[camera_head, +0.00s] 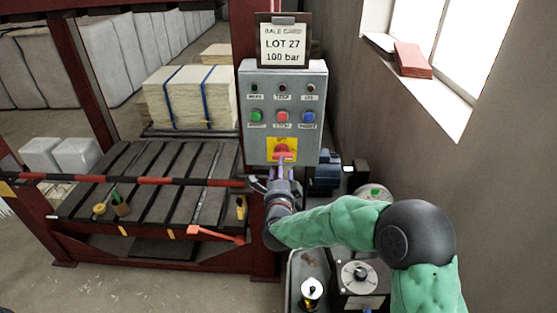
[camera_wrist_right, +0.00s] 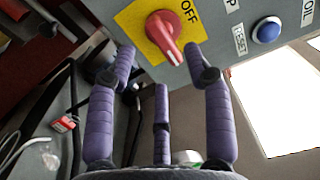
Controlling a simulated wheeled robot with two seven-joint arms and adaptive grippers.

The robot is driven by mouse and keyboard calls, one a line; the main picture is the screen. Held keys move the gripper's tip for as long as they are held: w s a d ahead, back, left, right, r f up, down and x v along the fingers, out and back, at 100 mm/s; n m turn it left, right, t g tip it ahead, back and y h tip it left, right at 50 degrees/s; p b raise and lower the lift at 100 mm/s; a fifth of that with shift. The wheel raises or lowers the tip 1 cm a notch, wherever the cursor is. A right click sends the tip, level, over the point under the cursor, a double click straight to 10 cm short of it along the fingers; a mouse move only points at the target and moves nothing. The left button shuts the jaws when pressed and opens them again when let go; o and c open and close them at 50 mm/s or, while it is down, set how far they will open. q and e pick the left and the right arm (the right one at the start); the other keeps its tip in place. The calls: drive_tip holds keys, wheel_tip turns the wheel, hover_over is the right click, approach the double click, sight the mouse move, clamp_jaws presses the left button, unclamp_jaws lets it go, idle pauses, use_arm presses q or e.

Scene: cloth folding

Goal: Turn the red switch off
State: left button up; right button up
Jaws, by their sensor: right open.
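The red switch (camera_head: 283,150) is a rotary knob on a yellow plate (camera_head: 270,145) at the bottom of the grey control box (camera_head: 250,100). In the right wrist view the red switch (camera_wrist_right: 163,32) has its handle pointing down and right, with "OFF" printed on the plate at its upper right. My right gripper (camera_head: 284,177) is just below the switch in the head view. In the wrist view the purple fingers of the right gripper (camera_wrist_right: 160,60) are spread, with the handle between the two upper tips; contact is unclear. My left gripper is out of view.
Green, red and blue buttons (camera_head: 282,117) sit above the switch. A card (camera_head: 284,45) reading "LOT 27, 100 bar" tops the box. A slatted press bed (camera_head: 150,165) with a striped bar (camera_head: 130,181) is at left. A wall (camera_head: 430,150) stands at right.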

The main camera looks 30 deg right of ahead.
sight(283, 156)
drive_tip(key=x, duration=0.7)
drive_tip(key=shift+w+b, duration=0.1)
drive_tip(key=shift+b, duration=0.3)
clamp_jaws()
